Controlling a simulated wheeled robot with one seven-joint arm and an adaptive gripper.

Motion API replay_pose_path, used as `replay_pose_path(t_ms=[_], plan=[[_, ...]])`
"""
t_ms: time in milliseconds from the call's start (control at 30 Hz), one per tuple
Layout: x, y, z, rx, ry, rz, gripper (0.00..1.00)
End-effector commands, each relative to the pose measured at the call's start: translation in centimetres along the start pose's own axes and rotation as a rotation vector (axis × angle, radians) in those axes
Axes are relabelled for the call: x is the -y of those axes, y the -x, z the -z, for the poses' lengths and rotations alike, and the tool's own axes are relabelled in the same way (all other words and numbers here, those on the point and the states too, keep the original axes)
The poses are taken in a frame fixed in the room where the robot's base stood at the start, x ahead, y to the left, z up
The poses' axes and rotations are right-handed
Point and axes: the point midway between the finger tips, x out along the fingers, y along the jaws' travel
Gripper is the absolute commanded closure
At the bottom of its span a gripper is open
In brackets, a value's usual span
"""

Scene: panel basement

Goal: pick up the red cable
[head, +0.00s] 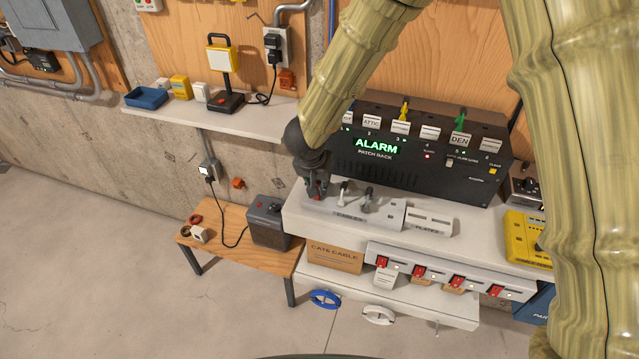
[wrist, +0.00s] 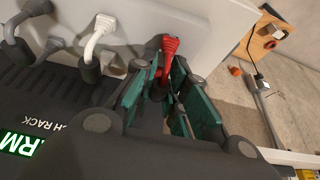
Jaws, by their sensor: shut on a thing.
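The red cable's plug (wrist: 168,52) shows in the wrist view between the fingers of my gripper (wrist: 165,85). The fingers are shut on it. In the head view a small bit of the red cable (head: 316,197) shows beneath my gripper (head: 315,187), at the left end of the light cable holder (head: 385,213). I cannot tell whether the cable is clear of the holder. A white plug (head: 342,190) and a grey plug (head: 367,195) stand in the holder to the right of the gripper.
The black patch rack (head: 425,150), lit ALARM, stands behind the holder, with a yellow plug (head: 404,110) and a green plug (head: 460,120) on top. A dark box (head: 268,222) sits on the wooden table (head: 225,262) to the left. A red-switch power strip (head: 435,272) runs below the shelf.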

Motion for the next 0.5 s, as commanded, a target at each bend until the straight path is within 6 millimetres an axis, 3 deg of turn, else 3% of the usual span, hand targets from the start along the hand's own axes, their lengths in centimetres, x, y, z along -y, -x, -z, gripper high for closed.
replay_pose_path(t_ms=[367,500], plan=[[0.0,2.9,1.3,0.0,-0.004,0.004,1.0],[-0.7,3.9,-1.0,0.001,0.001,0.002,1.0]])
